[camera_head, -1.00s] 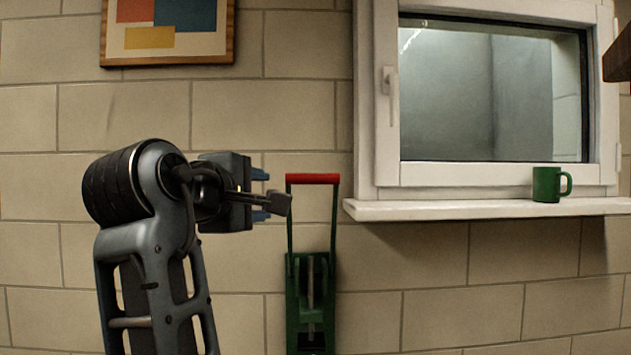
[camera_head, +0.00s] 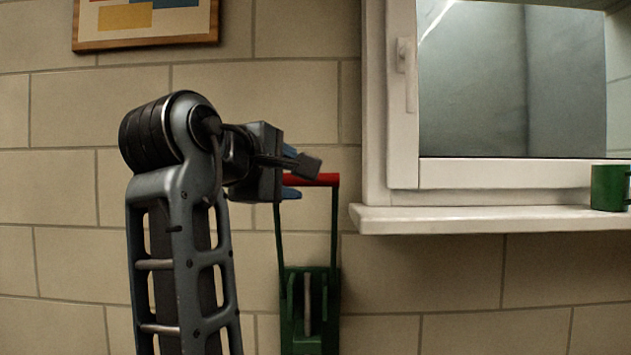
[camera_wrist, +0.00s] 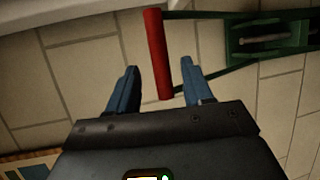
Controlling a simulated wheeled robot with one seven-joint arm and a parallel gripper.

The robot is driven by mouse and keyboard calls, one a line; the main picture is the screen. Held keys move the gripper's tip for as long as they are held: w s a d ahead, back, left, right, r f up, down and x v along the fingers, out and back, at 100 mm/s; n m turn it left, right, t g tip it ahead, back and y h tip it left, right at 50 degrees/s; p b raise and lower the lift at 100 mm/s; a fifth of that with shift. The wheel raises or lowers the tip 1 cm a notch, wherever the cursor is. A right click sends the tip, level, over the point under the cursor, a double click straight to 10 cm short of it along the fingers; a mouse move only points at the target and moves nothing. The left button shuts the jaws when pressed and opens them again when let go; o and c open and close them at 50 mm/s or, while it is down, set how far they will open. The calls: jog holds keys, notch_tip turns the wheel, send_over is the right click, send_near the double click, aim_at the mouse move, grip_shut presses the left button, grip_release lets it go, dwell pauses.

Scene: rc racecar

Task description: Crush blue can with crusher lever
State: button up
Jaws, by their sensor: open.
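The can crusher (camera_head: 311,312) is a green frame fixed against the wall, with two thin upright green lever arms topped by a red bar handle (camera_head: 318,180). My gripper (camera_head: 297,178) is at the left end of that handle, its blue fingers open. In the wrist view, the red handle (camera_wrist: 158,50) shows between the two spread fingers (camera_wrist: 160,72), with gaps on both sides; the fingers are not closed on it. The crusher's green body (camera_wrist: 270,38) is at the upper right there. No blue can is visible in either view.
A white window sill (camera_head: 480,218) juts out to the right of the lever, with a green mug (camera_head: 609,187) on it. A framed picture (camera_head: 145,42) hangs at upper left. The tiled wall is bare around the crusher.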

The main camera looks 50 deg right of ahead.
jog(key=x, duration=0.7)
jog(key=shift+d+p, duration=0.2)
jog(key=shift+p, duration=0.15)
jog(key=shift+f, duration=0.1)
jog(key=shift+c, duration=0.4)
grip_shut()
